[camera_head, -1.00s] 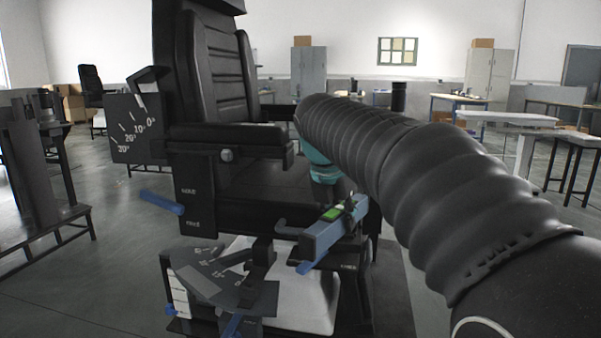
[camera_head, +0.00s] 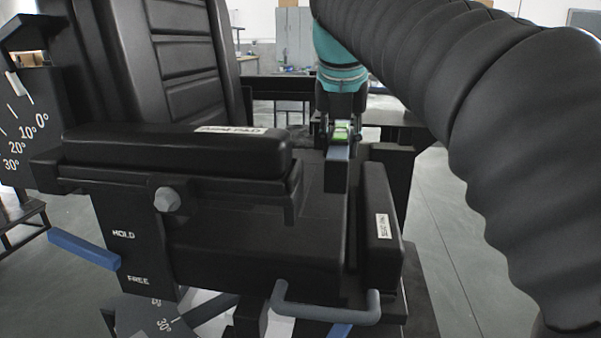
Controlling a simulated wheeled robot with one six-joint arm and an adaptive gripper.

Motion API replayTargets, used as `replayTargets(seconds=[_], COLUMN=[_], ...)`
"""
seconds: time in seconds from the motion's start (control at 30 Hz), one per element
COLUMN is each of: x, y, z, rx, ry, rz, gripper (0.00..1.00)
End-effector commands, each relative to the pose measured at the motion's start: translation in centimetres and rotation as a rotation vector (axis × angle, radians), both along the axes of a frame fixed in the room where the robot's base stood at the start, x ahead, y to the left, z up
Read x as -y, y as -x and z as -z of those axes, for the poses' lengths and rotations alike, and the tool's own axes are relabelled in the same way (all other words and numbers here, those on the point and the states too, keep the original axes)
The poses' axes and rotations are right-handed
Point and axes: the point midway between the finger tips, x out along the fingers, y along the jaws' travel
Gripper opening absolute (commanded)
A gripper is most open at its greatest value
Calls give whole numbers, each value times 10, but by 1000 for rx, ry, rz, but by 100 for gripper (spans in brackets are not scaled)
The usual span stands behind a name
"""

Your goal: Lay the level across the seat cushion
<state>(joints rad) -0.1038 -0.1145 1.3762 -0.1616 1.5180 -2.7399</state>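The level (camera_head: 338,172) is a grey bar with a bright green vial on top. It points end-on toward the camera in the head view. My gripper (camera_head: 341,128) is shut on it around the vial, under the teal wrist; the fingertips are small and partly hidden. The black seat cushion (camera_head: 318,215) lies below and left of the level, behind the near armrest. The level appears above the cushion, but I cannot tell whether they touch. The far part of the cushion is hidden by the armrest and the level.
A padded armrest (camera_head: 180,150) stands along the near side of the seat, with the backrest (camera_head: 185,60) behind it. A black side pad (camera_head: 381,220) rises to the right. A grey handle (camera_head: 325,309) and a blue lever (camera_head: 84,249) stick out nearer. Open floor lies right.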

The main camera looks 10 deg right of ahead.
Motion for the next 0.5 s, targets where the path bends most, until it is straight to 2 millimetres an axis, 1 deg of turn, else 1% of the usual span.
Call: replayTargets(seconds=[0.07, 0.17, 0.5], x=[0, 1, 7], y=[-2, -15, -81], z=[0, 8, 48], rx=[0, -2, -3], ry=[0, 0, -1], rz=[-5, -7, -3], gripper=[0, 0, 0])
